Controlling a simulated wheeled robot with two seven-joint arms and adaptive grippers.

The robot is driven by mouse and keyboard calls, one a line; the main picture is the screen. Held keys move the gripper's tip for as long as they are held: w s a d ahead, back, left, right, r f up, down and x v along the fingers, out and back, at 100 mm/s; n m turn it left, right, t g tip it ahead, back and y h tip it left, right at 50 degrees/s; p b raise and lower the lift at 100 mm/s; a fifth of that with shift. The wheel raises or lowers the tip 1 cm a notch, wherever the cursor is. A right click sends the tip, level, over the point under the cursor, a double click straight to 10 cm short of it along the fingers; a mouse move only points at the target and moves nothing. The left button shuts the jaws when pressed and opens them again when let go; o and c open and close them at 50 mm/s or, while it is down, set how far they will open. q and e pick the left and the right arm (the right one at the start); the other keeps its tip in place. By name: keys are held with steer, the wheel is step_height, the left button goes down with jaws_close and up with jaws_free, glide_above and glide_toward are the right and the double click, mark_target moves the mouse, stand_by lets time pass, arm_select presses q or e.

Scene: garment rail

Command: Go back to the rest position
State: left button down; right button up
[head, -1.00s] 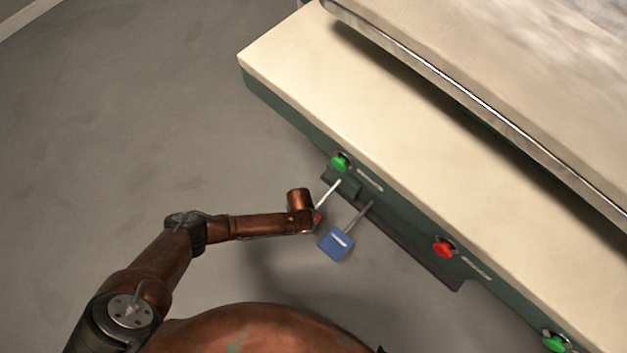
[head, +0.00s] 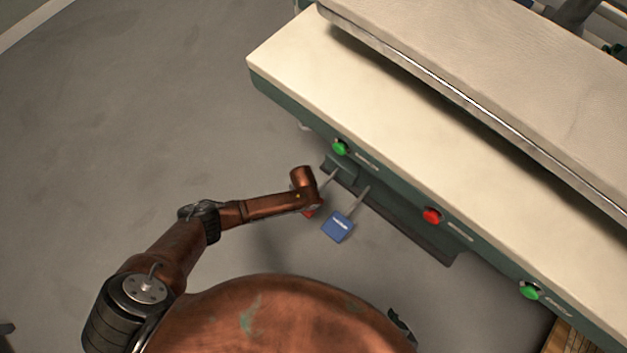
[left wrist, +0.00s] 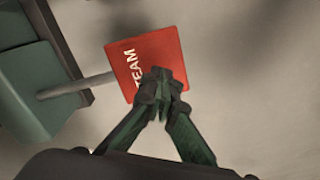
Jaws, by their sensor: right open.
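My left arm reaches in from the left in the head view, its wrist (head: 303,185) over the red pedal (head: 309,211) at the press's front. In the left wrist view, the red pedal (left wrist: 143,58) with white lettering lies below my left gripper (left wrist: 160,84). Its fingertips are together, with nothing visible between them. They overlap the pedal's edge; I cannot tell whether they touch it. A small dark part of my right gripper (head: 402,325) shows beside my round copper body; the rest is hidden.
The press (head: 400,145), with a cream top, fills the right side. A blue pedal (head: 338,227) sits beside the red one. Green (head: 340,147) and red (head: 432,215) buttons line its front. A wooden edge (head: 563,338) shows at lower right.

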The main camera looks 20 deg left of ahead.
arm_select(q)
steer(key=shift+r+p, duration=0.55)
steer(key=shift+r, duration=0.4)
arm_select(e)
steer(key=shift+w+r, duration=0.25)
steer(key=shift+r, duration=0.7)
arm_select(q)
steer(key=shift+f, duration=0.1)
